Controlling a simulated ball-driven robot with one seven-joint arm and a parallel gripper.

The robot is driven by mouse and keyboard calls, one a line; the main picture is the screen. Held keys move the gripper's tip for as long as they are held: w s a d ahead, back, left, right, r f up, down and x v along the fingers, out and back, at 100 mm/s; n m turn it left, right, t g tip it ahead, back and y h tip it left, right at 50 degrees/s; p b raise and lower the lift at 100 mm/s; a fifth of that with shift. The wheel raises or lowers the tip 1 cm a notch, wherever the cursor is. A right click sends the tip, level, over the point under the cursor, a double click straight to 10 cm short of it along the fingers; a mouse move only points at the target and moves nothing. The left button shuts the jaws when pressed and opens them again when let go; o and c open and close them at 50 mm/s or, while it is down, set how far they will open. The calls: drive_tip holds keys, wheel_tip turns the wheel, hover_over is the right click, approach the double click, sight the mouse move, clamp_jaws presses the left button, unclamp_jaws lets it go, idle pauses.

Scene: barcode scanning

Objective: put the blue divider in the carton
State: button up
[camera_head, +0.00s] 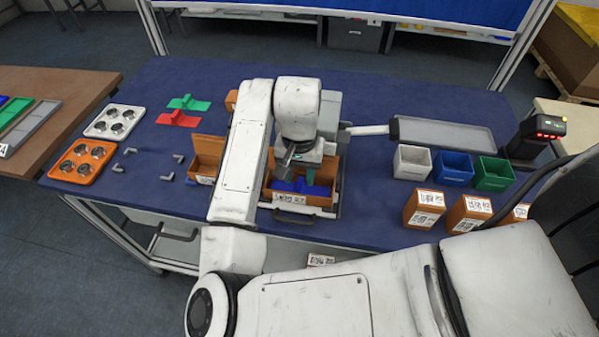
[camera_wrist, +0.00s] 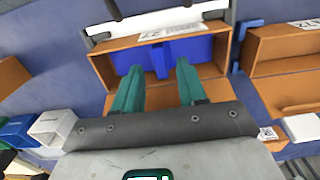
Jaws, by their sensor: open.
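The orange-brown carton (camera_head: 302,198) stands at the middle of the table with a white label on its near wall. It also fills the upper middle of the wrist view (camera_wrist: 223,58). The blue divider (camera_head: 283,185) lies inside it, along the labelled wall, and shows as a wide blue piece in the wrist view (camera_wrist: 190,48). My gripper (camera_wrist: 159,68) is open over the carton, its two teal fingers apart with their tips close to the divider. Whether they touch it I cannot tell. In the head view my gripper (camera_head: 308,178) partly hides the carton's inside.
Another open carton (camera_head: 208,150) stands to the left. Green (camera_head: 188,102) and red (camera_head: 179,119) dividers lie farther left, near white (camera_head: 114,122) and orange (camera_head: 82,161) trays. White, blue (camera_head: 453,168) and green bins, small labelled boxes (camera_head: 425,208) and a scanner (camera_head: 536,135) stand right.

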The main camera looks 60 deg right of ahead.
sight(300, 185)
drive_tip(key=shift+r, duration=0.1)
wheel_tip(300, 185, up, 13)
drive_tip(key=shift+p, duration=0.3)
idle(0.8)
